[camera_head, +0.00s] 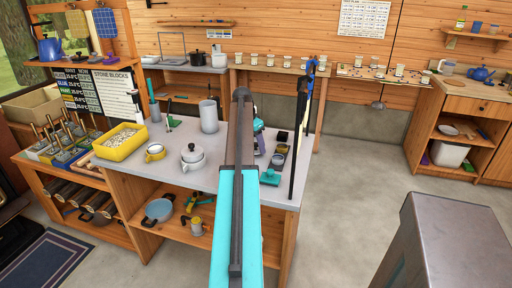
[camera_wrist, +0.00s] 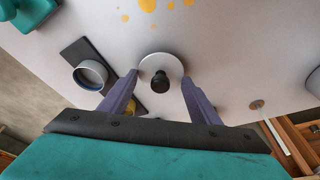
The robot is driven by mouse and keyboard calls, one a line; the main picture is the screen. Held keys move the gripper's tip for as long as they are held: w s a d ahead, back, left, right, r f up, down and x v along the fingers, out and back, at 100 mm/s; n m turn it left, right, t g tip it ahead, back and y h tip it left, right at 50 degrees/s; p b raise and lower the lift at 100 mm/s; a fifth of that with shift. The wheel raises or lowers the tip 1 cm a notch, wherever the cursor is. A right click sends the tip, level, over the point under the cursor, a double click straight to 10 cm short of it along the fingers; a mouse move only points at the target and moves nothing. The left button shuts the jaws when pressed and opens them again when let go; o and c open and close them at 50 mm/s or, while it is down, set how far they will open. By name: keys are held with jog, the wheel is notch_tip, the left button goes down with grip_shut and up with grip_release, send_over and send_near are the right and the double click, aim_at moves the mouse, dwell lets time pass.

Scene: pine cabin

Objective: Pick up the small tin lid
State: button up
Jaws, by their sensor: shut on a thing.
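The small tin lid (camera_wrist: 148,66) is a pale round disc with a black knob, near the middle of the wrist view. My gripper (camera_wrist: 160,80) has its two purple fingers on either side of the lid and is shut on it. Whether the lid touches the grey worktop (camera_wrist: 225,60) is hard to tell. In the head view my arm hides the lid and most of the gripper.
A teal object (camera_wrist: 28,12) is at upper left. The bench (camera_head: 180,135) also carries a white lidded pot (camera_head: 192,160), a grey cylinder (camera_head: 208,117) and a yellow tray (camera_head: 121,142).

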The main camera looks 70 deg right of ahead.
notch_tip(320, 180, up, 2)
jog(key=shift+r, duration=0.1)
jog(key=shift+a+r+b, duration=0.1)
jog(key=shift+r+b, duration=0.2)
jog(key=w+a, duration=0.2)
jog(key=a, duration=0.2)
jog(key=w+a+r+b, duration=0.1)
jog(key=w+a, duration=0.1)
jog(key=a, duration=0.3)
jog(key=w+a, duration=0.1)
jog(key=a, duration=0.4)
jog(key=shift+w+a+r+b, duration=0.15)
jog(key=shift+w+b, duration=0.25)
jog(key=shift+w+a, duration=0.1)
jog(key=shift+a, duration=0.1)
